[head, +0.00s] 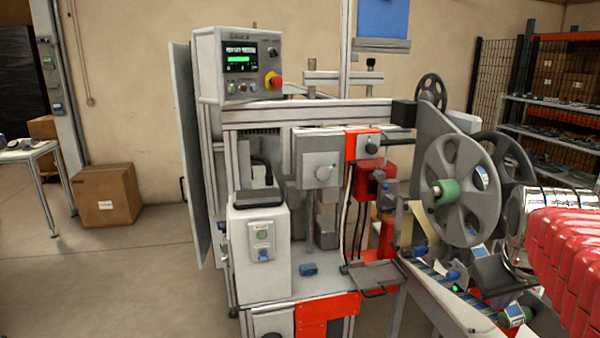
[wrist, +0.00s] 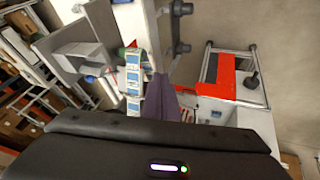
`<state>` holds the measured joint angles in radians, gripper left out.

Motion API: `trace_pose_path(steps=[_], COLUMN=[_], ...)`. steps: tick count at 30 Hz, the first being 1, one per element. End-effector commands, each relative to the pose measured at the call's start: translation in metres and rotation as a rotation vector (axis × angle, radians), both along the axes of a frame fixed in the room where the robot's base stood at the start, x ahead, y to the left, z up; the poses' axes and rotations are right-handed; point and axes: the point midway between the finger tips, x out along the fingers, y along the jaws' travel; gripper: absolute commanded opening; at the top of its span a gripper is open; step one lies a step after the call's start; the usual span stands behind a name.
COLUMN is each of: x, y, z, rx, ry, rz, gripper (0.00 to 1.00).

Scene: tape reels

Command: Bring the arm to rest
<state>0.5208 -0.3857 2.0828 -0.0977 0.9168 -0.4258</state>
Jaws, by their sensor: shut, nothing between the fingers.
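My gripper (wrist: 162,84) shows in the wrist view as a dark, narrow pair of fingers, closed together beyond the black wrist housing at the bottom. Nothing is held in it. A strip of labels with blue prints hangs just left of the fingertips in that view; I cannot tell the gap between them. In the head view my red ribbed arm sleeve and a shiny metal section enter from the right edge, close to the reels. The gripper cannot be clearly picked out there.
A grey spoked reel (head: 461,190) with a green hub stands on the labelling machine (head: 270,112), beside my arm. Shelving (head: 550,130) stands at the back right. A cardboard box (head: 105,197) sits left; the floor there is largely clear.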

Motion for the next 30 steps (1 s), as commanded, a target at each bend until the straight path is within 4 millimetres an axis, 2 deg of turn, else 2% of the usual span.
trace_pose_path(steps=[1,6,11,15,18,22,30], x=[-0.004,-0.023,-0.044,-0.063,-0.072,-0.074,-0.074], y=[0.021,0.088,0.142,0.180,0.201,0.218,0.225], z=[-0.011,-0.049,-0.078,-0.096,-0.100,-0.093,-0.092], rx=[0.039,0.182,0.268,0.295,0.299,0.297,0.297], ry=[-0.014,-0.048,-0.051,-0.040,-0.041,-0.059,-0.060], rz=[-0.021,-0.100,-0.103,-0.028,0.041,0.106,0.132], gripper=[0.00,0.00,0.00,0.00,0.00,0.00,0.00])
